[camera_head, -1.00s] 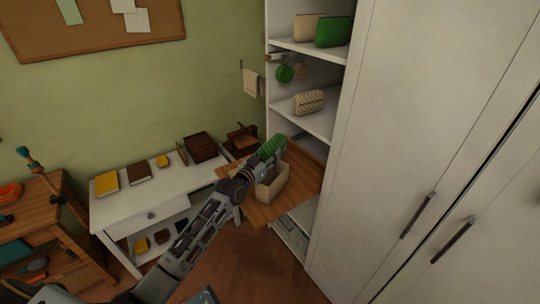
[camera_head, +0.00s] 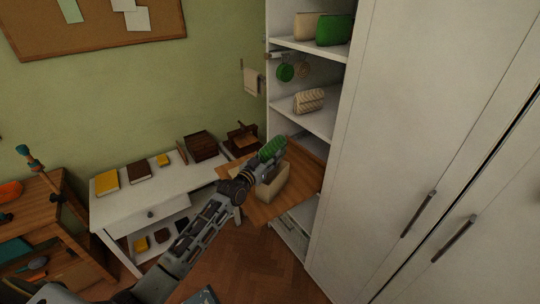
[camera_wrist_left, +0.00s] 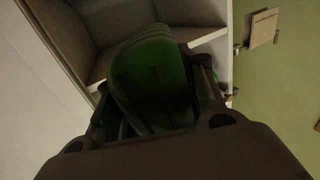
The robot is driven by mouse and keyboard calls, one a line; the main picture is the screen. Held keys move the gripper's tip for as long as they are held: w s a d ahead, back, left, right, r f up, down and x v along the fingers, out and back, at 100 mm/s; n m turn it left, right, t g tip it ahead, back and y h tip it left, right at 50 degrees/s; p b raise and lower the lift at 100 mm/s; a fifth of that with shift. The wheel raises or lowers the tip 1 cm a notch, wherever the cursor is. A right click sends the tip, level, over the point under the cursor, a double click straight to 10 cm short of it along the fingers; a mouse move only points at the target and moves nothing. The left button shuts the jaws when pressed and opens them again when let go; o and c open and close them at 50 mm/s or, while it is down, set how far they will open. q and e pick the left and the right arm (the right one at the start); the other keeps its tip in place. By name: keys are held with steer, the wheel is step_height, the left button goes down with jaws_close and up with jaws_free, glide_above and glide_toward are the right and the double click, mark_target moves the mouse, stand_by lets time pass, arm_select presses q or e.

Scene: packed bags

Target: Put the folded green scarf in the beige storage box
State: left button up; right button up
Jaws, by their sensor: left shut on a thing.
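The folded green scarf (camera_head: 272,148) is held in my left gripper (camera_head: 267,157), over the back part of the beige storage box (camera_head: 274,187). The box is open and stands on a wooden surface in front of the white shelf unit; my gripper hides part of it. In the left wrist view the scarf (camera_wrist_left: 152,80) fills the space between the two fingers. Whether its lower edge is inside the box or just above it, I cannot tell. My right gripper is not in view.
The wooden surface (camera_head: 309,172) lies close to the white shelf unit (camera_head: 320,121), which holds a beige bag, a green bag and a woven bag. Tall white cabinet doors (camera_head: 420,130) stand at right. A white desk (camera_head: 120,209) with books and a brown box is at left.

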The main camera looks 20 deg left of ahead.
arm_select(q)
steer(key=shift+f+b, duration=0.85)
steer(key=shift+f, duration=0.8)
steer(key=shift+p, duration=0.35)
stand_by(0.5)
steer(key=shift+f, duration=0.35)
stand_by(0.6)
steer(key=shift+f+b, duration=1.05)
steer(key=shift+f, duration=0.35)
stand_by(1.0)
steer(key=o, duration=1.1)
steer(key=shift+o, duration=0.2)
steer(key=shift+r, duration=0.1)
